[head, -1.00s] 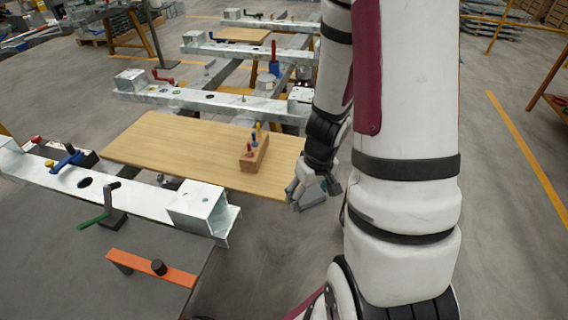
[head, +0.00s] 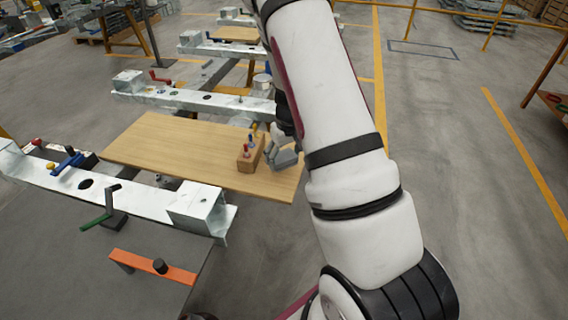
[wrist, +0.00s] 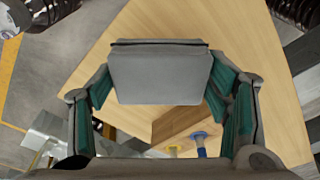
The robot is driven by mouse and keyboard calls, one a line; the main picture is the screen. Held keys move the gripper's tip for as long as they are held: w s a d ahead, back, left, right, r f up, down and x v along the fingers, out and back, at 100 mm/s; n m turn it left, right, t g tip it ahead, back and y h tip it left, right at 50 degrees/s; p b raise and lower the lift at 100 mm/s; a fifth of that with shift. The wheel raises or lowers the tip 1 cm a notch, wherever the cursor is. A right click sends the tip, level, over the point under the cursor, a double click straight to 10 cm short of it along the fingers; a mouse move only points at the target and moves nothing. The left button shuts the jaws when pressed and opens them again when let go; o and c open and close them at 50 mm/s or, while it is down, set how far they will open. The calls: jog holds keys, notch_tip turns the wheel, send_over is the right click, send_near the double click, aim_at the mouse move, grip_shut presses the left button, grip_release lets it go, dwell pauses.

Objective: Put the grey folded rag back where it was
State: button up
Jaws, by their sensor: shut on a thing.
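The grey folded rag (wrist: 160,76) is held between the two green-padded fingers of my gripper (wrist: 163,84) in the wrist view. It looks like a thick grey rectangle with a fold along its far edge. In the head view my gripper (head: 283,152) is over the right part of the wooden board (head: 150,150), close to the right side of a wooden block. The rag cannot be told clearly from the gripper there. I cannot tell whether the rag touches the board.
The wooden block (head: 246,166) with coloured-handled tools stands on the board; it also shows below the rag in the wrist view (wrist: 180,124). Metal beams (head: 130,196) with clamps lie in front and behind. The board's left and middle are clear.

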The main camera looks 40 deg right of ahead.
aim_at(284, 163)
notch_tip(284, 163, down, 3)
jog(key=shift+f, duration=0.2)
jog(key=o, duration=1)
